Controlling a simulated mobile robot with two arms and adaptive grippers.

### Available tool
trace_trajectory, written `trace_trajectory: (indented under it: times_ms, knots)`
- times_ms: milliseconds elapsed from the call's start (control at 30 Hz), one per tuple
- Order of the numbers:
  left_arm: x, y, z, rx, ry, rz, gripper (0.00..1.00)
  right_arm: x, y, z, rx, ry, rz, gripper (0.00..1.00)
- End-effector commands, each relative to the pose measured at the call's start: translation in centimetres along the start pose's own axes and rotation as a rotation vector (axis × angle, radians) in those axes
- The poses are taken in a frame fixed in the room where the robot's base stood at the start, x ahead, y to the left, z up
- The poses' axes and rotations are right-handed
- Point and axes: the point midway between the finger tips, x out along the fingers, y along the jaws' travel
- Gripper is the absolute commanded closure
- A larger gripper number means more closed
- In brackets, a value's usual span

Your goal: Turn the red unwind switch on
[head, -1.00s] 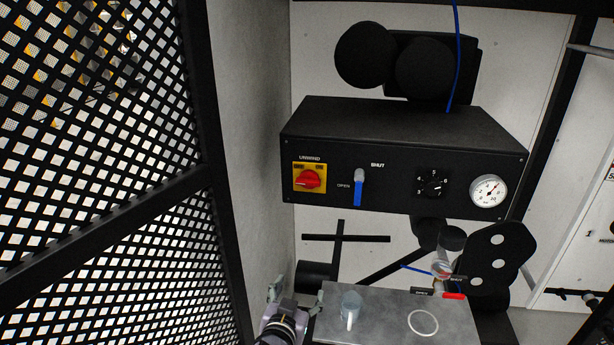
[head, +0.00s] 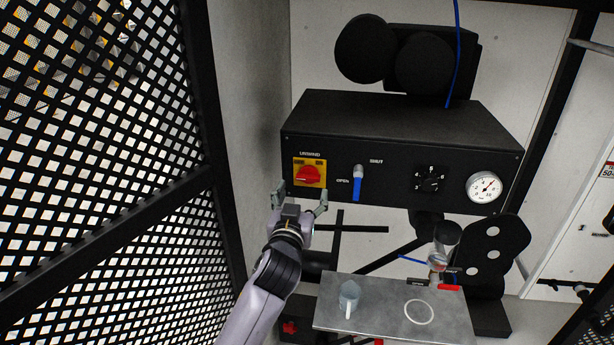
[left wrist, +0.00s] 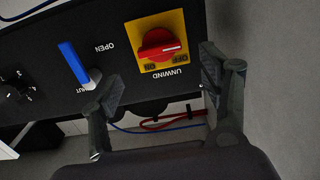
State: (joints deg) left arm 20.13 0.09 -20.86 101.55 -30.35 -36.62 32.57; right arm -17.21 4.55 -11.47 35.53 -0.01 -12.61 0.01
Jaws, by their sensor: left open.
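The red unwind switch (head: 310,175) is a rotary knob on a yellow plate at the left end of the black panel's front. In the left wrist view, where the panel appears upside down, the red knob (left wrist: 157,43) has a white line pointing right, toward the OFF label's side rather than the ON label's. My left gripper (head: 300,197) is open and empty, just below the yellow plate in the head view. In the left wrist view the fingers of my left gripper (left wrist: 161,84) are spread, with the knob between and beyond them. Contact is not visible. My right gripper is out of view.
The panel (head: 395,183) also carries a blue-handled lever (head: 357,185), a black dial (head: 430,179) and a gauge (head: 484,187). A black mesh fence (head: 95,190) and a grey wall stand left.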

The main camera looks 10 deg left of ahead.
Motion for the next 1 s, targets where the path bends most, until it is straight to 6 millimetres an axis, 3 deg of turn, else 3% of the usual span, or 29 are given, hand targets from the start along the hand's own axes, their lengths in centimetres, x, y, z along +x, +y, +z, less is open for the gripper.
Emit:
trace_trajectory:
  times_ms: [200,400,833,1000]
  knots:
    - [3.9,0.0,-0.2,0.0,0.0,0.0,0.3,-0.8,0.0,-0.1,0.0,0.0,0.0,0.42]
    - [5.9,0.0,0.0,-0.002,-0.001,-0.001,0.3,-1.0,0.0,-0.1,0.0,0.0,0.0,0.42]
    - [6.6,0.0,0.0,-0.002,0.0,0.0,0.3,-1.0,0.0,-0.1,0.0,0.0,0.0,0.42]
    - [6.6,0.0,0.0,-0.001,-0.001,0.0,0.41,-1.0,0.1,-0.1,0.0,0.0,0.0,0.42]
